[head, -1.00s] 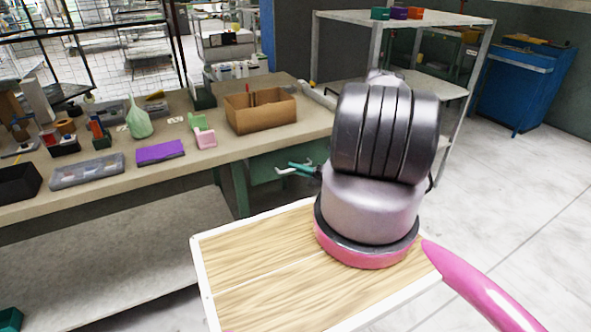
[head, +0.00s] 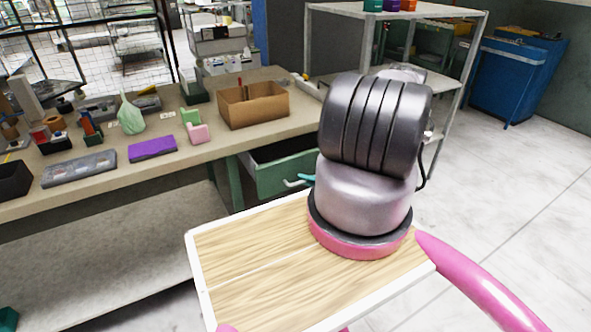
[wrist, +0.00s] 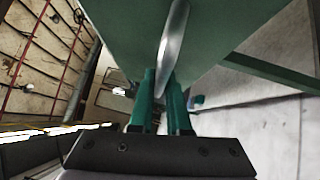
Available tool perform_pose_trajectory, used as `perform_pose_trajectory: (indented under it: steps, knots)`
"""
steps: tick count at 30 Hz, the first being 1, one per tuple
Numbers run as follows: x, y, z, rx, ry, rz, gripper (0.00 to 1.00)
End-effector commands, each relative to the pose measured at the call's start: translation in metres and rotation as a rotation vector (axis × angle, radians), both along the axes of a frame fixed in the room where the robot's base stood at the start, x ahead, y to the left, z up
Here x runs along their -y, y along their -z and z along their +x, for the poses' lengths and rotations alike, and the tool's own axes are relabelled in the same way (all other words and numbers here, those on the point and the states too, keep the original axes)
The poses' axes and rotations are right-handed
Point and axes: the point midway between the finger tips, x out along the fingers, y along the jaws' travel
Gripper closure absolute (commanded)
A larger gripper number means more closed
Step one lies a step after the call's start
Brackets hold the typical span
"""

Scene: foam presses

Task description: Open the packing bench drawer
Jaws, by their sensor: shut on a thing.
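The green drawer (head: 270,178) under the right end of the packing bench (head: 75,187) stands partly open in the head view, with its dark inside showing above the front. Its pale curved handle (head: 293,184) sticks out from the front. In the wrist view the green drawer front (wrist: 115,30) fills the top, and the silver handle (wrist: 172,45) runs down between the teal fingers. My gripper (wrist: 164,95) is shut on the handle. In the head view my arm hides most of the gripper; only a bit of teal finger shows beside the handle.
A grey shelf rack (head: 440,12) stands behind my arm. A blue cabinet (head: 515,80) is farther right. The floor at right is clear.

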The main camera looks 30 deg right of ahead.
Motion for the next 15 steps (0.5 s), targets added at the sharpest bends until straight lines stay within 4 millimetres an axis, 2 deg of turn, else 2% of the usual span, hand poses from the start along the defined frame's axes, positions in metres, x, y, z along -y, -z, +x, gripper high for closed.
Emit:
perform_pose_trajectory:
  steps: [1,6,10,15]
  knots:
    - [0.002,0.0,-0.016,-0.004,0.005,0.002,1.0]
    - [0.003,0.001,-0.062,-0.004,0.005,0.002,1.0]
    - [0.003,0.001,-0.088,-0.002,0.003,0.001,1.0]
    - [0.004,0.001,-0.109,-0.002,0.0,-0.001,1.0]
